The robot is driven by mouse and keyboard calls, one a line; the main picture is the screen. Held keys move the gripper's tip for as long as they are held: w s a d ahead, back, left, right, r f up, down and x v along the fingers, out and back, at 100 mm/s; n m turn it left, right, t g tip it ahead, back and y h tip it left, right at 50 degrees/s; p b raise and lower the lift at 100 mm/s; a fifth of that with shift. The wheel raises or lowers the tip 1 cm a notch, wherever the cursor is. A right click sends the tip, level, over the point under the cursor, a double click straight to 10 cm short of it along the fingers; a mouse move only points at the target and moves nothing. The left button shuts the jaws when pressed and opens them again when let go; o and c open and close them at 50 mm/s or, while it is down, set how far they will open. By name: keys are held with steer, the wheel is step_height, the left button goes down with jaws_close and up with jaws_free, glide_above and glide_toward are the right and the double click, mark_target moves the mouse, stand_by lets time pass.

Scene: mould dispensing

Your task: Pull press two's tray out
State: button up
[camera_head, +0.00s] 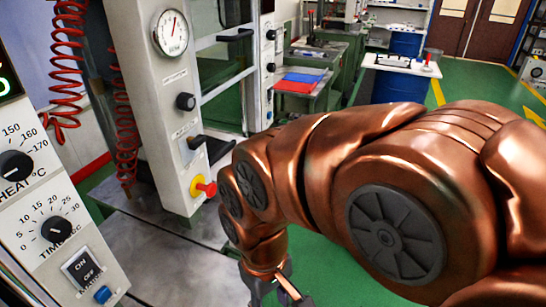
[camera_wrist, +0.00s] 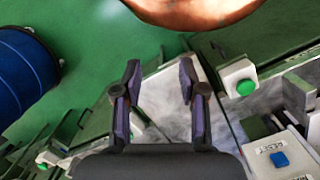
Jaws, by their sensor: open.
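My gripper (camera_wrist: 158,76) is open and empty in the wrist view, its two dark fingers apart over a grey metal surface (camera_wrist: 165,100). In the head view only part of my gripper (camera_head: 281,292) shows at the bottom edge, below my copper arm. A press's light control column (camera_head: 165,100) with a gauge, black knobs and a red-yellow stop button stands left of my arm. I cannot make out press two's tray for certain in either view, nor which press is number two. My arm hides much of the area to the right.
A panel with heat and time dials (camera_head: 50,200) stands close at left. Red coiled hoses (camera_head: 122,120) hang behind it. A blue drum (camera_wrist: 25,75) stands on green floor. A green button box (camera_wrist: 238,84) and a blue reset button (camera_wrist: 280,159) lie right of my fingers.

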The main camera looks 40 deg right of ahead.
steer(key=shift+w+d+f+n+t+y+b, duration=0.4)
steer(key=shift+w+d+f+n+t+b, duration=0.7)
steer(key=shift+w+d+n+t, duration=3.4)
steer(key=shift+w+d+f+n+t+y+b, duration=0.45)
steer(key=shift+w+d+f+n+t, duration=1.45)
steer(key=shift+w+d, duration=5.1)
steer(key=shift+w+d+f+n+t+y+b, duration=0.35)
steer(key=shift+w+d+f+n+t+b, duration=1.6)
steer(key=shift+w, duration=6.45)
steer(key=shift+w+d+n+t+p, duration=0.1)
steer(key=shift+w+d+n+p, duration=0.15)
steer(key=shift+w+n+p, duration=0.65)
steer(key=shift+w+d+n+t+p, duration=0.1)
steer(key=shift+w+d+n+p, duration=0.3)
steer(key=shift+w, duration=1.05)
steer(key=shift+w+d+n+t+p, duration=0.15)
steer(key=shift+w+n+p, duration=0.45)
steer(key=shift+w, duration=0.55)
steer(key=shift+c, duration=0.3)
jaws_close()
